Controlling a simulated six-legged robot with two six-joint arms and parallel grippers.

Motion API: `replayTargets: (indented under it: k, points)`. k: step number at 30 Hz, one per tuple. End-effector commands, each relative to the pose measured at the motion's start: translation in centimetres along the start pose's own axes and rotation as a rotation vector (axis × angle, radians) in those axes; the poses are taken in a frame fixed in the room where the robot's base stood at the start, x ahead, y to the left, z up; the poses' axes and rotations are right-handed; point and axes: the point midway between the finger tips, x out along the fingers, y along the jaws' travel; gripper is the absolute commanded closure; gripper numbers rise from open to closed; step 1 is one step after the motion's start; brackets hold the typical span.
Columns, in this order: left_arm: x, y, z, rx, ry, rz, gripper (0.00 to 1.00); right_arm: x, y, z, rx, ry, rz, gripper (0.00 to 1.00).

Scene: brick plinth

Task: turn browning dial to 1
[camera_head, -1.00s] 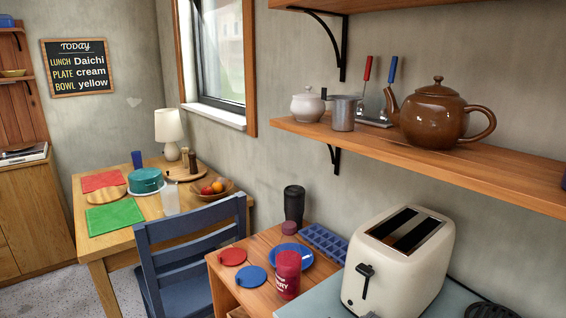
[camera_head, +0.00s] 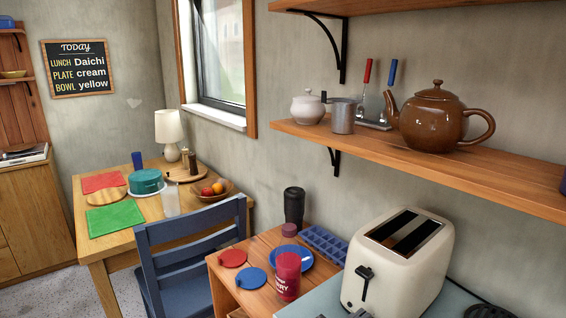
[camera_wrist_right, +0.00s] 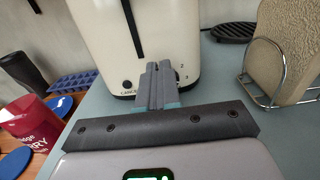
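The cream toaster (camera_head: 397,262) stands on the grey-blue counter at the lower right of the head view, with a dark lever (camera_head: 364,280) on its front. In the right wrist view, the toaster (camera_wrist_right: 145,40) fills the top middle. A round button (camera_wrist_right: 127,85) shows left of my fingers, and small dial numbers (camera_wrist_right: 182,67) show to their right. My right gripper (camera_wrist_right: 158,68) is in front of the lower toaster face, its fingers almost together. They hide the browning dial, so contact cannot be seen. A sliver of my right gripper (camera_head: 360,314) shows at the head view's bottom edge. My left gripper is not in view.
A red cup (camera_head: 288,277), blue plate (camera_head: 291,257) and ice tray (camera_head: 325,244) are left of the toaster. In the wrist view, a wire rack with bread (camera_wrist_right: 288,55) and a black trivet (camera_wrist_right: 235,32) stand right. A shelf (camera_head: 420,160) hangs above.

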Motion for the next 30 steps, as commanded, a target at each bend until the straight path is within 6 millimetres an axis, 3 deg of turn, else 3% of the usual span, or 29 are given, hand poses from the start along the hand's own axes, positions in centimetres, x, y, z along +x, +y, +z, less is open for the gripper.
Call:
replayTargets:
  k: [22,30]
  points:
    - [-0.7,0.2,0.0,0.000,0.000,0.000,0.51,0.0,0.6,0.9,0.003,-0.003,0.000,1.00]
    - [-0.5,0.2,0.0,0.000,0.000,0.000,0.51,-2.9,0.6,0.7,0.003,-0.002,0.003,1.00]
